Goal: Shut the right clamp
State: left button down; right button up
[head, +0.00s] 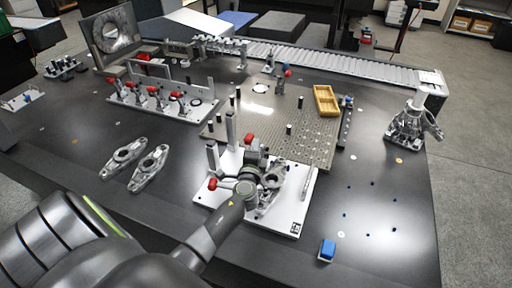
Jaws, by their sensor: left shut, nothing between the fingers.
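The white fixture plate (284,220) lies at the near middle of the table in the head view, with a grey metal part (273,181) on it. One red clamp handle (213,183) sticks out at the plate's left edge. Another red handle tip (250,136) stands higher at the back, by a grey clamp body; I take it for the right clamp, and its body is partly covered. My left gripper (257,163) is over the plate, close to this clamp, shut and empty. I cannot tell whether it touches the handle. My right gripper is not in view.
Upright grey posts (231,128) rise at the plate's back left. A perforated plate (310,135) with a yellow tray (326,101) lies behind. Two loose metal parts (149,167) lie left. The table's right side is mostly clear.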

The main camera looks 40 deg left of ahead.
pick_arm(q)
jog(key=shift+s+a+n, duration=0.1)
jog(key=shift+a+n, duration=0.15)
jog(key=shift+n, duration=0.05)
jog(key=shift+s+a+f+n+g+b, duration=0.2)
jog(key=shift+a+f+n+b, duration=0.1)
jog(key=shift+a+n+b, duration=0.4)
jog(key=shift+s+a+f+n+g+b, duration=0.15)
jog(key=shift+a+f+n+b, duration=0.2)
jog(key=shift+a, duration=0.5)
jog(key=shift+s+a+f+n+g+b, duration=0.1)
jog(key=shift+s+a+f+n+b, duration=0.15)
jog(key=shift+a+n+b, duration=0.4)
jog(key=shift+a+m, duration=0.2)
jog(key=shift+m, duration=0.1)
